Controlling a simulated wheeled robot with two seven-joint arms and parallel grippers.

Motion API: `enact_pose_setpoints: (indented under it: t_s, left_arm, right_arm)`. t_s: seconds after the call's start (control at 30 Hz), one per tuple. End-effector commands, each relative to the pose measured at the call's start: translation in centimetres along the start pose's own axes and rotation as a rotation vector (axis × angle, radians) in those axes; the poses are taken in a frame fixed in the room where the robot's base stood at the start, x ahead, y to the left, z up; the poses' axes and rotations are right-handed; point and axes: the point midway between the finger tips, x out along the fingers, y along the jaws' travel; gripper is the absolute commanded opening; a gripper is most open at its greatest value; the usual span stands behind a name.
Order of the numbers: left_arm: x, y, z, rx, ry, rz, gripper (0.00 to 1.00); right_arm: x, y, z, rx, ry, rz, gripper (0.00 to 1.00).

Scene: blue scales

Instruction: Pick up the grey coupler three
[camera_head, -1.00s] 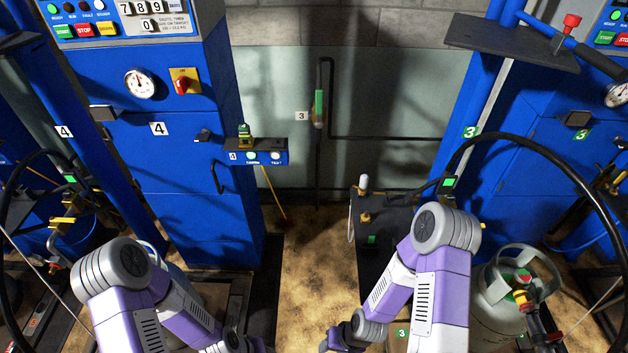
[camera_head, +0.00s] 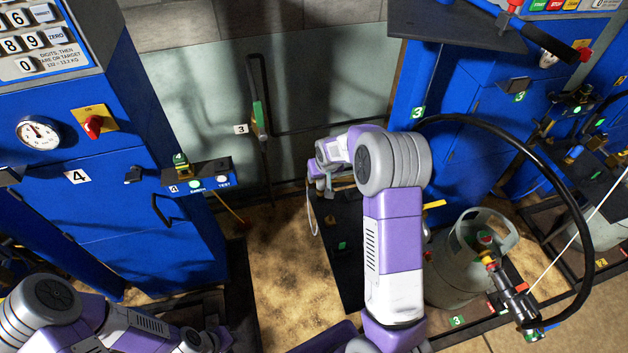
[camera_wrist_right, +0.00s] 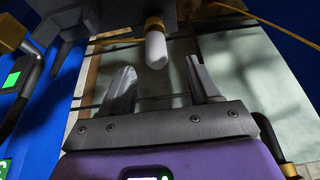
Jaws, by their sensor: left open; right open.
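The pale grey piece with a brass collar (camera_wrist_right: 155,48), which I take for grey coupler three, sticks out of a dark block in the right wrist view. My right gripper (camera_wrist_right: 161,72) is open, with the piece's rounded tip just beyond and between its fingertips; no grip on it shows. In the head view my right gripper (camera_head: 323,178) is small, over the dark stand (camera_head: 346,262), and it covers the coupler there. My left gripper (camera_head: 215,340) is low at the bottom left, open, apart from the stand, and partly cut by the frame edge.
A grey gas cylinder (camera_head: 462,268) with a valve stands right of my right arm, and a black hose (camera_head: 535,160) arcs over it. Blue scale cabinets (camera_head: 110,200) stand on both sides. Bare floor (camera_head: 285,290) lies left of the stand.

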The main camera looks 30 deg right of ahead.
Motion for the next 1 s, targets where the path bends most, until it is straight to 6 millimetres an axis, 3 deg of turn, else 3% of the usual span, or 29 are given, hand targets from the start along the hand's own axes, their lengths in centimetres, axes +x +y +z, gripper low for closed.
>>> enact_pose_setpoints:
  t_s: [0.53, 0.87, 1.0]
  left_arm:
    - [1.5, -0.6, -0.1, 0.0, 0.0, 0.0, 0.43]
    - [1.5, -0.6, -0.1, 0.0, 0.0, 0.0, 0.43]
    - [1.5, -0.6, -0.1, 0.0, 0.0, 0.0, 0.43]
  right_arm:
    - [6.7, 0.5, 0.2, 0.0, 0.002, 0.003, 0.62]
    - [7.3, 0.5, 0.1, 0.001, 0.003, 0.003, 0.62]
    - [7.2, 0.5, 0.1, 0.0, 0.003, 0.003, 0.4]
